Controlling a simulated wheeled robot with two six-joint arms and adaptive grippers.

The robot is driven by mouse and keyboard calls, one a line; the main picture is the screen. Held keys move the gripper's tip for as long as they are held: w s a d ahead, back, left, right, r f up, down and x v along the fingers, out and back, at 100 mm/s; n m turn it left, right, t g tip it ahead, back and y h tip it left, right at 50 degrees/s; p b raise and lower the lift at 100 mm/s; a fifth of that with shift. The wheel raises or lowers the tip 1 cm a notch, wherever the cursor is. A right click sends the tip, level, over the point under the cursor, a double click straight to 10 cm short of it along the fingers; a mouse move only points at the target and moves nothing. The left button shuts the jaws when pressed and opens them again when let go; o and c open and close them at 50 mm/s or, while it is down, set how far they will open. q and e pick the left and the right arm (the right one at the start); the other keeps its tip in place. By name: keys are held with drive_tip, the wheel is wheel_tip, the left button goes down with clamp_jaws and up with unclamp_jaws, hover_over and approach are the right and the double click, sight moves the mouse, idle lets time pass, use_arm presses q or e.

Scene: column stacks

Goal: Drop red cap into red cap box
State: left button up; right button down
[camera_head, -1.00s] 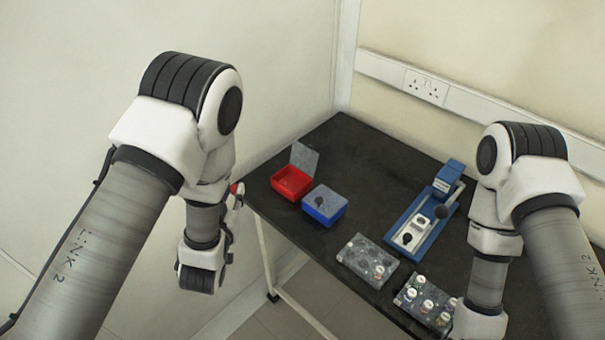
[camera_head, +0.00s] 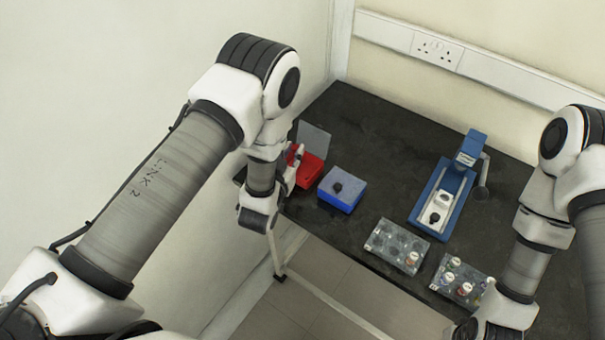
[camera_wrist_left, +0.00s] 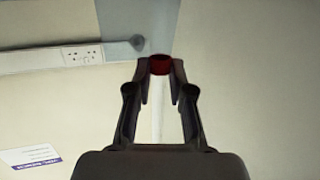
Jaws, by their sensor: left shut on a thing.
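The red cap (camera_wrist_left: 160,65) is held between the fingertips of my left gripper (camera_wrist_left: 159,73) in the left wrist view. In the head view my left gripper (camera_head: 297,157) is at the open red box (camera_head: 313,170), partly in front of it. I cannot tell how high it is above the box. The red box has a grey translucent lid (camera_head: 314,139) standing up at its back. The held cap cannot be made out in the head view. My right arm is at the right; its fingertips are not seen.
A closed blue box (camera_head: 345,188) with a dark knob stands just right of the red box. A blue device (camera_head: 441,208) with a lever stands further right. Two clear racks (camera_head: 381,243) (camera_head: 448,289) with several vials are near the front edge. The back of the black table (camera_head: 375,130) is clear.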

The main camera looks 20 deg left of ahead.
use_arm(q)
drive_tip(key=shift+w+a+f, duration=0.1)
drive_tip(key=shift+a+f, duration=0.15)
drive_tip(key=o, duration=0.7)
drive_tip(key=shift+d, duration=0.1)
drive_tip(key=s, duration=0.5)
drive_tip(key=s+r, duration=0.1)
drive_tip(key=s, duration=0.1)
drive_tip(key=shift+s+a+r, duration=0.1)
drive_tip(key=shift+s+a, duration=0.1)
drive_tip(key=shift+s, duration=0.1)
